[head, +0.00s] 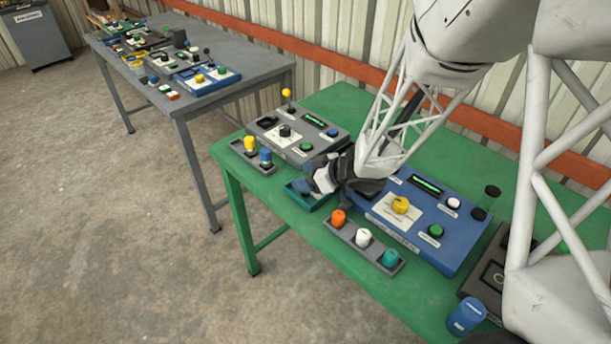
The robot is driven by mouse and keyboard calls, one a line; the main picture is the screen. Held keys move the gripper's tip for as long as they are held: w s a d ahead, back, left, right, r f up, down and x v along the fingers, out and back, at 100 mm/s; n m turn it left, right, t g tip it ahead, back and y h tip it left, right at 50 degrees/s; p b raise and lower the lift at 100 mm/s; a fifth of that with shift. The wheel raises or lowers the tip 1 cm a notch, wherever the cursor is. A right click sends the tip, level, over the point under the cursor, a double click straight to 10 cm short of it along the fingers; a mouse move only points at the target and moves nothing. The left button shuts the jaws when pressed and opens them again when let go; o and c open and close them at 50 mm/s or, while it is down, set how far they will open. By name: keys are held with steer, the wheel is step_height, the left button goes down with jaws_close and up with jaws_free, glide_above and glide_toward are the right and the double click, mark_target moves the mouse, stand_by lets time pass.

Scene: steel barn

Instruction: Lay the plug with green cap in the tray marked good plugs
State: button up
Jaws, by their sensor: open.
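My gripper (312,186) is open, low over a small teal tray (316,206) on the green table. It hides much of the tray, and I cannot tell what lies inside. No "good plugs" marking is readable on any tray. A plug with a teal-green cap (391,257) stands upright at the right end of a dark rack (345,233), apart from my gripper. A plug with an orange cap (339,217) and one with a white cap (363,237) share this rack. I see no other clearly green-capped loose plug.
A blue control box (440,255) stands right of my gripper, and a grey one (284,152) behind it to the left. A small rack (241,149) holds yellow- and blue-capped plugs. A blue cylinder (466,316) stands at the front right. A grey table (205,110) with more devices is at left.

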steer(key=v, duration=1.2)
steer(key=shift+d, duration=0.1)
steer(key=shift+r, duration=0.1)
stand_by(0.8)
steer(key=s+d+r+m+t+h, duration=0.1)
steer(key=d+r+m+t+h, duration=0.5)
steer(key=d+r+m+h, duration=0.45)
steer(key=s+r+m+g, duration=0.3)
steer(key=s+g, duration=0.5)
steer(key=s, duration=1.4)
steer(key=shift+s+a+r+h, duration=0.25)
steer(key=shift+s+a+h, duration=0.1)
steer(key=shift+s+a, duration=0.05)
